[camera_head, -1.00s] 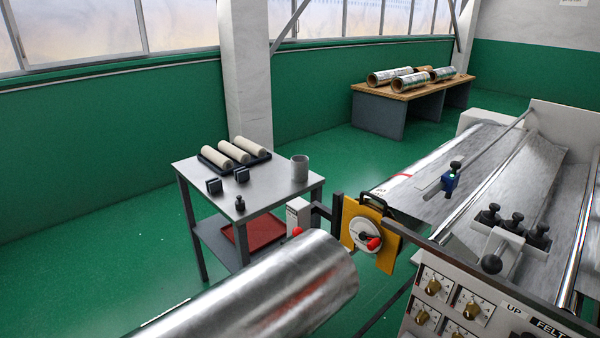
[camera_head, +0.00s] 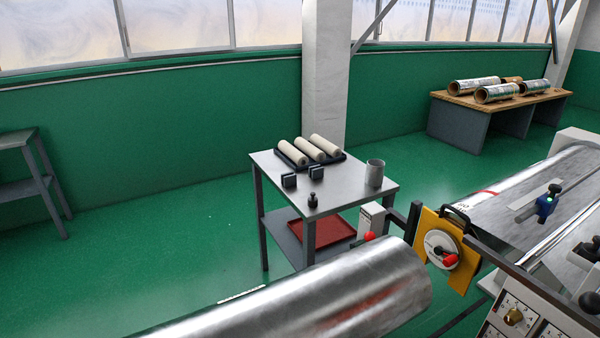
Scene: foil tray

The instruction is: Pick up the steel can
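The steel can (camera_head: 375,174) is a small grey open-topped cylinder. It stands upright near the right corner of the grey metal cart's top (camera_head: 352,190), in the upper middle of the head view. Nothing touches it in this view. Neither of my grippers is in view.
A large shiny foil roll (camera_head: 330,300) lies across the foreground, before the cart. Cream rollers on a black rack (camera_head: 311,152) and small black items (camera_head: 313,200) share the cart top. A red tray (camera_head: 322,231) is on its lower shelf. A yellow panel (camera_head: 444,250) and machine stand right.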

